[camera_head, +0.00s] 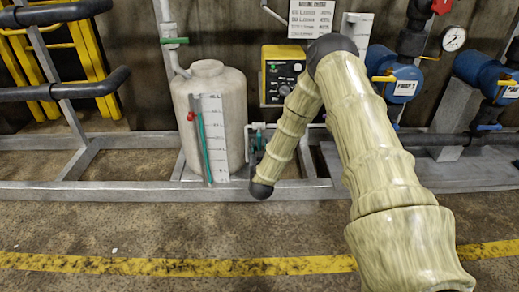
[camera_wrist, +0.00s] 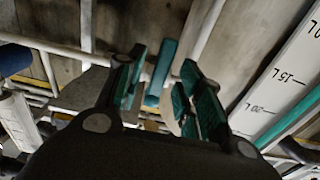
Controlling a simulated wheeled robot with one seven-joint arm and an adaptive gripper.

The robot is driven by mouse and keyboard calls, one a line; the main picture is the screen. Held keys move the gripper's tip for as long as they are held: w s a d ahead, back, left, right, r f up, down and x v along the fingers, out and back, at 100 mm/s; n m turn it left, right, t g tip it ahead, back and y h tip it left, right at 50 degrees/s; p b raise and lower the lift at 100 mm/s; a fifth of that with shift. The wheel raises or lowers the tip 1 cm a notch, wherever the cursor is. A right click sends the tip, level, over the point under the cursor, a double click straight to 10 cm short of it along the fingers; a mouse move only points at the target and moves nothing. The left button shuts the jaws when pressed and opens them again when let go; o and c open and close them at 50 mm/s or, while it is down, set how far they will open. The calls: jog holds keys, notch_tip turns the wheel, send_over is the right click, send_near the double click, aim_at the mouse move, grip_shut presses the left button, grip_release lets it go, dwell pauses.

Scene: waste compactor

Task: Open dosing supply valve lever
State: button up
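In the wrist view my gripper (camera_wrist: 163,78) is open, with a dark finger with teal pads on each side. A teal lever (camera_wrist: 159,72) stands between the fingers, nearer the left one; a gap shows on its right, and I cannot tell whether it touches the left pad. In the head view a small teal-and-white valve area (camera_head: 257,135) shows beside the tank, partly covered by my arm. My gripper cannot be made out clearly there. Another green lever (camera_head: 174,40) sits crosswise on the upright pipe above the tank.
The pale tank (camera_head: 215,82) with a white level scale (camera_head: 213,130) stands just left of my arm; the scale also shows close on the right of the wrist view (camera_wrist: 278,82). A yellow-framed control box (camera_head: 283,75) and blue pumps (camera_head: 395,75) are behind. The front floor is clear.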

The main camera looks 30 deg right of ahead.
jog(key=shift+w+d, duration=0.3)
jog(key=shift+w, duration=0.3)
jog(key=shift+c, duration=0.4)
grip_shut()
